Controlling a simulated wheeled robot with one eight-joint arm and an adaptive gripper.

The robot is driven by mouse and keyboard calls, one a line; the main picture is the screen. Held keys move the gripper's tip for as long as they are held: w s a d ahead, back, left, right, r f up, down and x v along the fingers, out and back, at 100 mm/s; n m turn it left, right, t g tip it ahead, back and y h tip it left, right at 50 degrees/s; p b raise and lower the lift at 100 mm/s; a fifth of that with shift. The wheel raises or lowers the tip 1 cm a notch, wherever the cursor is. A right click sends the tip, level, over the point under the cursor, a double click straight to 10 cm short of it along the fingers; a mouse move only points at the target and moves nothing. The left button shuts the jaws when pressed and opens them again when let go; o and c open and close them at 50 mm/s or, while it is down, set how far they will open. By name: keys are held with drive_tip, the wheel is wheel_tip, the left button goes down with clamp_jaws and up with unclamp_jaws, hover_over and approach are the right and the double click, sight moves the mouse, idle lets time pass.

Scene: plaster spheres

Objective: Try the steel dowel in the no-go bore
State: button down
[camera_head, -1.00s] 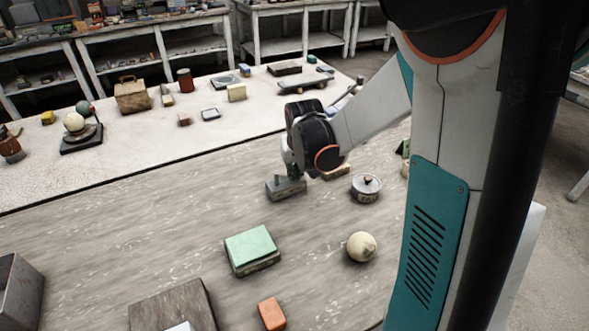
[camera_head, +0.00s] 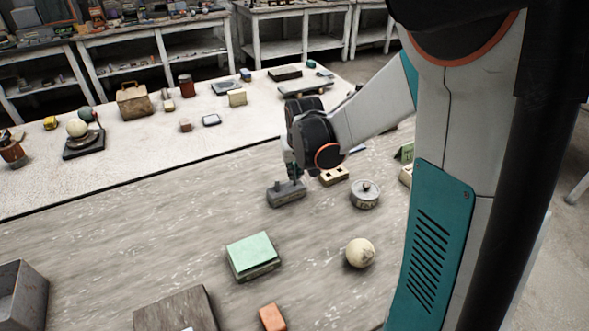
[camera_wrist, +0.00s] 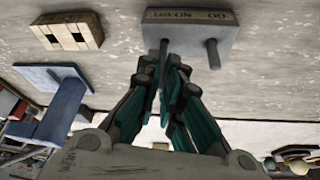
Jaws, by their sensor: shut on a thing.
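The grey gauge block (camera_head: 287,195) lies on the near table below my gripper (camera_head: 293,172). In the wrist view, the block (camera_wrist: 190,38) has dark lettering along its far edge, seen upside down; the longer mark, which looks like NO GO, is at the left. My gripper (camera_wrist: 166,68) is shut on the steel dowel (camera_wrist: 163,52), a dark thin rod. The dowel's far end meets the block's face by the longer mark. Whether it has entered a bore I cannot tell. A second grey peg (camera_wrist: 213,54) stands from the block beside the shorter mark.
A pale block with dark square holes (camera_head: 334,175) lies right of the gauge block. A lidded round tin (camera_head: 365,194) and a plaster sphere (camera_head: 360,253) are further right and nearer. A green-topped box (camera_head: 252,254) lies in front. The table left of the gauge block is clear.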

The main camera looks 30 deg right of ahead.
drive_tip(key=shift+r+p, duration=1.85)
drive_tip(key=shift+r, duration=0.75)
drive_tip(key=shift+s+f, duration=0.1)
